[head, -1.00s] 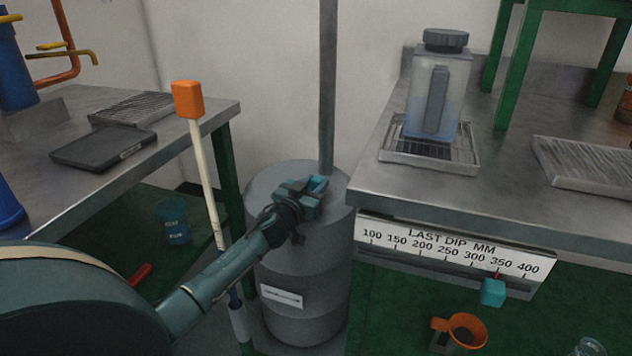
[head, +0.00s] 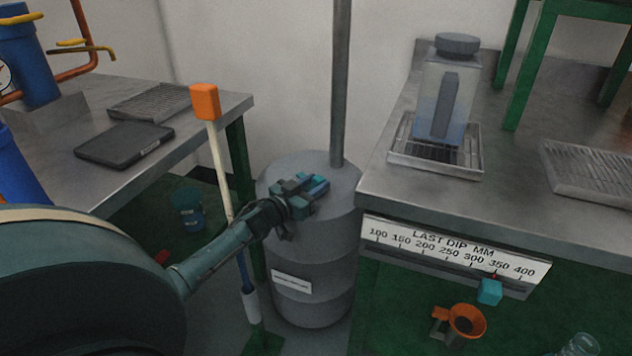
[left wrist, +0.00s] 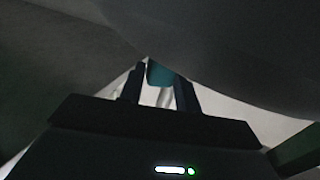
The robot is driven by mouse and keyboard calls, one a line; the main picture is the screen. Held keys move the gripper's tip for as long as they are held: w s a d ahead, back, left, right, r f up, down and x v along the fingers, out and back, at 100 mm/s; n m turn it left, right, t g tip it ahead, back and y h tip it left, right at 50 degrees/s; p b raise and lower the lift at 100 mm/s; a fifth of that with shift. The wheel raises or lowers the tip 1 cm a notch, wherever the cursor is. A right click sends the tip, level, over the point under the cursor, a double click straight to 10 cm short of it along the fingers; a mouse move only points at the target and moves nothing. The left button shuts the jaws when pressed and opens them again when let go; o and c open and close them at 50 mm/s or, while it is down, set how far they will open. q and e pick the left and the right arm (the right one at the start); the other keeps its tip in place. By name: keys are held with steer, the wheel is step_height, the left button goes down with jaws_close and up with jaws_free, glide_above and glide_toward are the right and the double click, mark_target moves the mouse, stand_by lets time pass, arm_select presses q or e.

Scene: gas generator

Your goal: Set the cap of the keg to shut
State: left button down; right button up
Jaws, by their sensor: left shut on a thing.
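The keg (head: 309,262) is a grey drum with a white label, standing on the floor between the two benches. My left gripper (head: 311,188) is at the top of the keg, reaching in from the left. It is shut on the teal cap (head: 319,184), of which only a small part shows past the fingers. In the left wrist view the teal cap (left wrist: 160,74) sits between the two dark fingers (left wrist: 160,92). Whether the cap is seated or tilted cannot be told. My right gripper is not in view.
A grey pole (head: 340,90) rises behind the keg. An orange-topped white stick (head: 218,165) stands close left of my forearm. The right bench (head: 400,192) carries a jug (head: 445,95) on a rack, near the keg's right side. A teal slider (head: 489,291) hangs below its scale.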

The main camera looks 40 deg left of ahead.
arm_select(q)
steer(key=shift+s+a, duration=0.1)
steer(key=shift+a, duration=0.45)
steer(key=c, duration=1.1)
jaws_free()
steer(key=shift+d, duration=0.2)
steer(key=s, duration=0.2)
steer(key=s+p, duration=0.1)
steer(key=s, duration=0.1)
steer(key=s+p, duration=0.1)
steer(key=s, duration=0.1)
steer(key=shift+s+a, duration=0.1)
steer(key=shift+a, duration=0.25)
steer(key=shift+s+a, duration=0.1)
steer(key=shift+s, duration=0.5)
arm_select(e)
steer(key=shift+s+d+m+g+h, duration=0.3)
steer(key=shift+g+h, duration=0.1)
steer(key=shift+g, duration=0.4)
